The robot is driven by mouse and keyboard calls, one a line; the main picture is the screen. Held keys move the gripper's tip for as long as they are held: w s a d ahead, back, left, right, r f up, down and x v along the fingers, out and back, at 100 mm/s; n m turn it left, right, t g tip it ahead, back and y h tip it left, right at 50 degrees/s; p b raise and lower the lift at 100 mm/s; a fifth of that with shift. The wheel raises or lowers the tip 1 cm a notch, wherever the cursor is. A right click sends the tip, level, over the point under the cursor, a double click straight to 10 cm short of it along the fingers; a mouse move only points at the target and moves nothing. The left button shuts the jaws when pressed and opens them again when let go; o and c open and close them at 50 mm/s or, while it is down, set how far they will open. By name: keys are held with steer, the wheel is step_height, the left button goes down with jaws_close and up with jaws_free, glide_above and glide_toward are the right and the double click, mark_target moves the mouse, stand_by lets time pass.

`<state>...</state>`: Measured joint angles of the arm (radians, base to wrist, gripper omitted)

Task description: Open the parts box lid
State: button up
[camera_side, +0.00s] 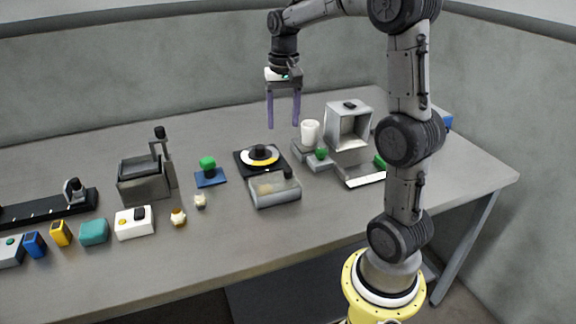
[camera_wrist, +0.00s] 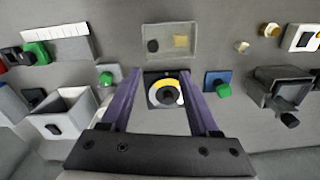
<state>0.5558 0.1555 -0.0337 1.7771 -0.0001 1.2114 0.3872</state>
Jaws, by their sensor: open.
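A low see-through box (camera_side: 274,193), which looks like the parts box, stands in front of the reel in the side view. A dark knob (camera_side: 287,173) sits at its right end, and its lid looks shut. A yellowish part shows dimly inside. In the wrist view the box (camera_wrist: 190,30) is beyond the fingertips, with its knob (camera_wrist: 152,46) on the left. My gripper (camera_side: 283,126) is open and empty, with purple fingers pointing down, high above the table behind the box. In the wrist view the gripper (camera_wrist: 161,72) straddles the view of the reel (camera_wrist: 165,93).
The yellow and black reel (camera_side: 260,156) lies on a dark square base just behind the box. A white cup (camera_side: 310,131) and an open grey housing (camera_side: 348,126) stand to the right. A green knob on a blue plate (camera_side: 210,179) and a dark grey bin (camera_side: 145,186) are left.

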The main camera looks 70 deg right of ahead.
mark_target(288, 169)
steer(key=f, duration=0.5)
steer(key=d+f, duration=0.1)
steer(key=f, duration=0.9)
steer(key=shift+s+d, duration=0.15)
steer(key=shift+s, duration=0.2)
steer(key=shift+c, duration=0.2)
jaws_close()
stand_by(0.6)
